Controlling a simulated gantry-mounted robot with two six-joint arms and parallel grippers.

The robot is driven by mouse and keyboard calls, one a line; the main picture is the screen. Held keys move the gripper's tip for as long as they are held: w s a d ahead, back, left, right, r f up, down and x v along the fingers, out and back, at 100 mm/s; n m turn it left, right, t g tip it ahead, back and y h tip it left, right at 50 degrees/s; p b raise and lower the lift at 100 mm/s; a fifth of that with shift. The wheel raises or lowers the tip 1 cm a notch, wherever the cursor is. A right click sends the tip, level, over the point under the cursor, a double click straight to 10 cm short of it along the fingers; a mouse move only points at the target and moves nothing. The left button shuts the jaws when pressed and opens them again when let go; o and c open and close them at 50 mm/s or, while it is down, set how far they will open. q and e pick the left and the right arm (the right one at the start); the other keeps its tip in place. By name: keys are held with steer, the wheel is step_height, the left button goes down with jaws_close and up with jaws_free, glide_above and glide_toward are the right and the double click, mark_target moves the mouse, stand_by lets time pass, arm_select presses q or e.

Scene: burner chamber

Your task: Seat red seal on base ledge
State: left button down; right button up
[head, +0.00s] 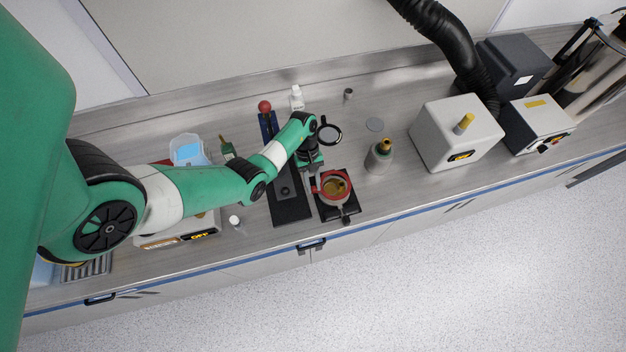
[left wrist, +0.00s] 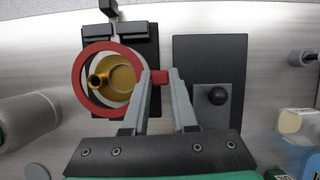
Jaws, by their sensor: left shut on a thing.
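The red seal is a ring with a small tab; it shows in the left wrist view (left wrist: 80,88) and in the head view (head: 319,188). My left gripper (left wrist: 159,77) is shut on its tab, and its fingertips are at the ring's right side. The ring lies over or around the brass-coloured base (left wrist: 122,78), which has a small spout-like stub; the base also shows in the head view (head: 336,187). My right gripper is not in view.
The base is on a black stand (left wrist: 150,45). A dark plate with a round knob (left wrist: 217,96) lies beside it. A black ring (head: 330,134) lies behind. The bench's front edge is close.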

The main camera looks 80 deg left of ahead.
arm_select(q)
steer(key=shift+f+b, duration=1.85)
steer(key=shift+f, duration=0.4)
steer(key=c, duration=0.6)
jaws_free()
steer(key=shift+r, duration=0.1)
steer(key=p+v, duration=0.2)
steer(key=v, duration=0.9)
steer(key=shift+a+r+p, duration=0.1)
steer(key=shift+r+p, duration=0.25)
